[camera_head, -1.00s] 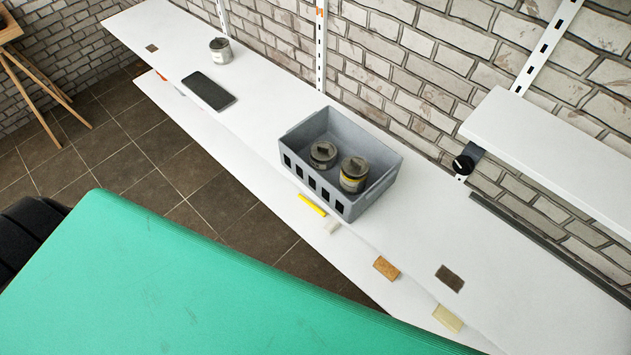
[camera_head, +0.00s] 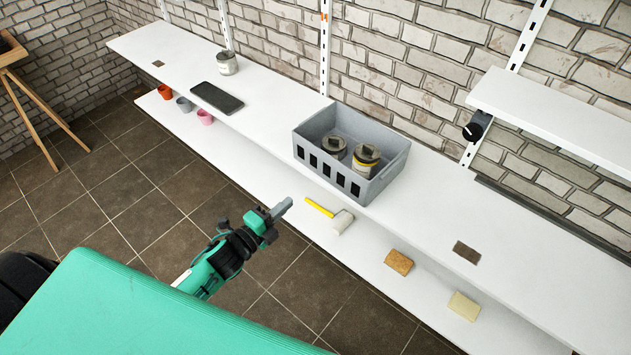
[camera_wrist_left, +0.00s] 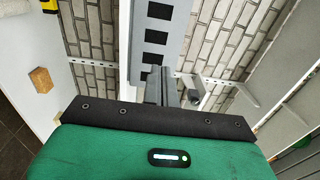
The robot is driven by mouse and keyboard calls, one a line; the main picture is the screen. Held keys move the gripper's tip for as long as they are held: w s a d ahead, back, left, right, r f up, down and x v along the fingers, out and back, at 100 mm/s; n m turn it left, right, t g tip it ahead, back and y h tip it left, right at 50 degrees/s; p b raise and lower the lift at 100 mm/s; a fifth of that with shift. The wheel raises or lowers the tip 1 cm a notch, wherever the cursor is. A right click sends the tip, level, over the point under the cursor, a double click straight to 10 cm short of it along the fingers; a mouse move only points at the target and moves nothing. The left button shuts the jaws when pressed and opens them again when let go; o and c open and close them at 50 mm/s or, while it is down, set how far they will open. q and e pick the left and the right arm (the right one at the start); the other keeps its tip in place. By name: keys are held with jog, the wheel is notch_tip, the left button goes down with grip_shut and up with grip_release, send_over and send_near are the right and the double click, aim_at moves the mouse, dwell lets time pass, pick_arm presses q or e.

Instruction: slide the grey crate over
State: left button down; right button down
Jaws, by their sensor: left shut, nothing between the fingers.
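The grey crate (camera_head: 312,163) stands on the white upper shelf, with slots along its front side. Two lidded cans (camera_head: 366,160) are inside it. My left gripper (camera_head: 286,206) is in front of the shelf, below and to the left of the crate, apart from it, shut and empty. In the left wrist view the closed fingers (camera_wrist_left: 160,85) point ahead, and the slotted grey crate wall (camera_wrist_left: 152,38) shows just beyond them. My right gripper is not in view.
The white shelf (camera_head: 425,205) holds a dark phone (camera_head: 217,97) and another can (camera_head: 227,63) left of the crate, and a brown square (camera_head: 466,252) to its right. Shelf room right of the crate is free.

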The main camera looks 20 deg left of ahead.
aim_at(327, 168)
pick_arm(q)
jog(key=p+x, duration=0.3)
jog(key=x, duration=0.9)
jog(key=shift+w+d, duration=0.1)
jog(key=shift+w, duration=0.2)
jog(key=shift+w+d+p, duration=0.2)
jog(key=shift+w+p, duration=0.2)
jog(key=shift+w, duration=0.2)
